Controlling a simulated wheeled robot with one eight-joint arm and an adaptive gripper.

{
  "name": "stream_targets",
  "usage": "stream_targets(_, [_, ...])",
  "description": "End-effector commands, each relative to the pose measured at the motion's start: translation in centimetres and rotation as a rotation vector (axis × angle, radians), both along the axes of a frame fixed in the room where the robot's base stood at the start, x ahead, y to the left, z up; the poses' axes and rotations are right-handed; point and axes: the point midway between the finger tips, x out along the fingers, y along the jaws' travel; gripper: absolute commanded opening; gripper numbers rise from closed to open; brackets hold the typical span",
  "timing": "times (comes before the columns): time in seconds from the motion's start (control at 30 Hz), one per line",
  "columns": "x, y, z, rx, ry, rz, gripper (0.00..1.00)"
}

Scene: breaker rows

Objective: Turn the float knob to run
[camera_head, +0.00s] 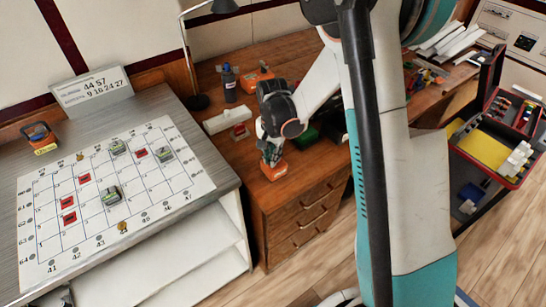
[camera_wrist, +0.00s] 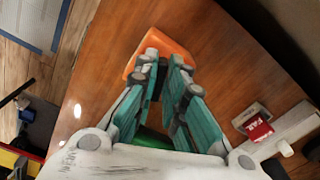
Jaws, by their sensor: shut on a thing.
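An orange block (camera_head: 274,171) stands on the wooden desk near its front edge. It also shows in the wrist view (camera_wrist: 176,46), just beyond my fingertips. My gripper (camera_head: 270,152) reaches down to it from above. In the wrist view my gripper (camera_wrist: 166,66) has its two teal fingers closed in on a small part at the orange block. That part is mostly hidden between the fingertips, and I cannot read a float or run mark or tell which way a knob points.
A red lettered block (camera_wrist: 258,129) on a pale base sits beside the gripper. Another orange device (camera_head: 258,76) and a dark bottle (camera_head: 229,84) stand farther back. A gridded board (camera_head: 110,185) lies on the left table. An open red toolbox (camera_head: 490,130) stands at right.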

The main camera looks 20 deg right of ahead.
Motion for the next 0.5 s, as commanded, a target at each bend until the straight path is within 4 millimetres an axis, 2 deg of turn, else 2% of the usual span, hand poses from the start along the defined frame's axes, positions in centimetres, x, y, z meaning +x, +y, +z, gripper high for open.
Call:
stream_targets(0.2, [0.1,0.07,-0.05,-0.001,0.001,-0.154,0.0])
stream_targets(0.5, [0.19,0.11,-0.03,-0.001,0.001,-0.277,0.0])
